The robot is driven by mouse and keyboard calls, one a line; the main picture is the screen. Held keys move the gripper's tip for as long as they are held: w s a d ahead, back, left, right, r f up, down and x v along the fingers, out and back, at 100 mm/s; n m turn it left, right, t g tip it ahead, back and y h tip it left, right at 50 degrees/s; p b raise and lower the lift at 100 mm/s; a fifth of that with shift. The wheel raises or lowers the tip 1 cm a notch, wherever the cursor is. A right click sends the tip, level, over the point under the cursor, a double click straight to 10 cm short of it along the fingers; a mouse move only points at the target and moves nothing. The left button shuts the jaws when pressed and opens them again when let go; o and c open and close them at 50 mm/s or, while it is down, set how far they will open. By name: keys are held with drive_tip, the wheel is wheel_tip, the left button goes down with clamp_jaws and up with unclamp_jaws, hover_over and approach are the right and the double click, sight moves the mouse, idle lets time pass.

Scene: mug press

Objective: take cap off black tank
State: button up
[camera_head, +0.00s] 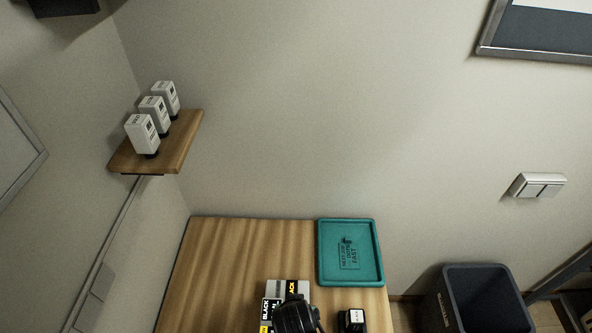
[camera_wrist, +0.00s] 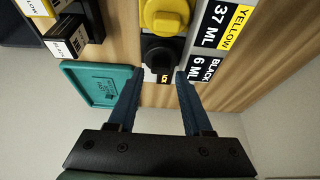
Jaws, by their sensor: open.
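In the wrist view the black tank's dark cap (camera_wrist: 160,52) sits beside a larger-looking yellow cap (camera_wrist: 165,14). A label panel reading BLACK 6 ML (camera_wrist: 205,72) lies to its right, with a YELLOW 37 ML label (camera_wrist: 225,22) above it. My gripper (camera_wrist: 158,75) is open and empty. Its two blue fingers point toward the black cap, their tips near the cap's lower edge on either side. I cannot tell how far the tips are from the cap. In the head view the tank unit (camera_head: 289,286) is partly hidden by my dark arm.
A teal tray (camera_head: 322,262) lies on the wooden table (camera_head: 225,265). A black bottle with a white label (camera_head: 352,318) stands in front of it. Three white bottles (camera_head: 155,112) stand on a wall shelf (camera_head: 183,140). A dark bin (camera_head: 480,300) is at right. The table's left side is clear.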

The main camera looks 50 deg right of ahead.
drive_tip(key=shift+x, duration=1.3)
drive_tip(key=shift+w, duration=0.1)
clamp_jaws()
